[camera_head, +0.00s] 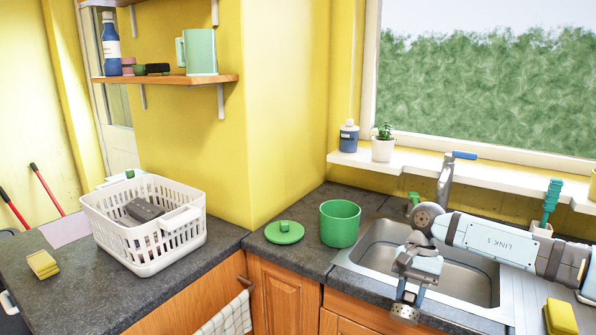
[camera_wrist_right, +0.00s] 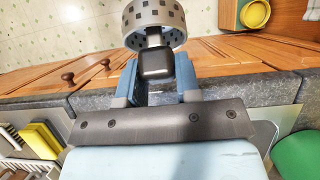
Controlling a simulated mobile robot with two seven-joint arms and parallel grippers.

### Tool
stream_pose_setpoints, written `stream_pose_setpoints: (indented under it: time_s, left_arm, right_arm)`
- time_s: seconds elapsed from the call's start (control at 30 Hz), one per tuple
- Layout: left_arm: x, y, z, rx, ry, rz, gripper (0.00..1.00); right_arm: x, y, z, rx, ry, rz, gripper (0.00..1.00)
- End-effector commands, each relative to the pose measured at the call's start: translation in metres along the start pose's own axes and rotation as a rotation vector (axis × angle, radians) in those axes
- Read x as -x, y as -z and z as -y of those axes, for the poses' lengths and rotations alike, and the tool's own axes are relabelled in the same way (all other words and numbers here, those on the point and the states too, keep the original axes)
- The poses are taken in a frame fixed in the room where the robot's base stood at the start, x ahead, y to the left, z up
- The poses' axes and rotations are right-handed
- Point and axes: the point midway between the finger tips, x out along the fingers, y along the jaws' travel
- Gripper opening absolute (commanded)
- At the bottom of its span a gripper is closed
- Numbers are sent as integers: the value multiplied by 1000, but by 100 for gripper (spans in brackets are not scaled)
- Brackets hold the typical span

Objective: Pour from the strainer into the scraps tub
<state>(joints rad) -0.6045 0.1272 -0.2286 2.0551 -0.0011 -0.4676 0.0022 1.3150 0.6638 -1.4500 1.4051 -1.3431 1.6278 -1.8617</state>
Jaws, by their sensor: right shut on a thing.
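My right gripper (camera_head: 413,275) is over the front of the sink, pointing down. In the right wrist view its two blue fingers (camera_wrist_right: 156,84) are shut on the dark handle of the strainer (camera_wrist_right: 155,24). The strainer is a light grey cylinder with dark square holes. It also shows below the gripper in the head view (camera_head: 405,312); its contents cannot be seen. A green open tub (camera_head: 340,225), likely the scraps tub, stands upright on the counter left of the sink, apart from the gripper. Its inside bottom is hidden. My left gripper is not in view.
A green lid (camera_head: 284,232) lies left of the tub. The sink (camera_head: 460,282) is under my right arm; its tap (camera_head: 447,180) stands behind. A white basket (camera_head: 152,252) holds a dark grey thing. Yellow sponges lie at left (camera_head: 43,264) and right (camera_head: 560,317).

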Motion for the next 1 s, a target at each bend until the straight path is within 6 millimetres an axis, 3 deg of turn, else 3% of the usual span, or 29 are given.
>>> stream_pose_setpoints:
  time_s: [0.27,0.57,0.8,1.0]
  left_arm:
    - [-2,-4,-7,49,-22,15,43]
    - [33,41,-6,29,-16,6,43]
    - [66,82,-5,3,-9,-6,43]
    - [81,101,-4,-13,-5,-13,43]
  right_arm:
    - [-31,-24,-24,468,-220,-1,0]
    - [4,-69,-40,501,-238,-15,0]
    - [32,-119,-61,500,-237,-15,0]
    - [40,-146,-74,497,-232,-6,0]
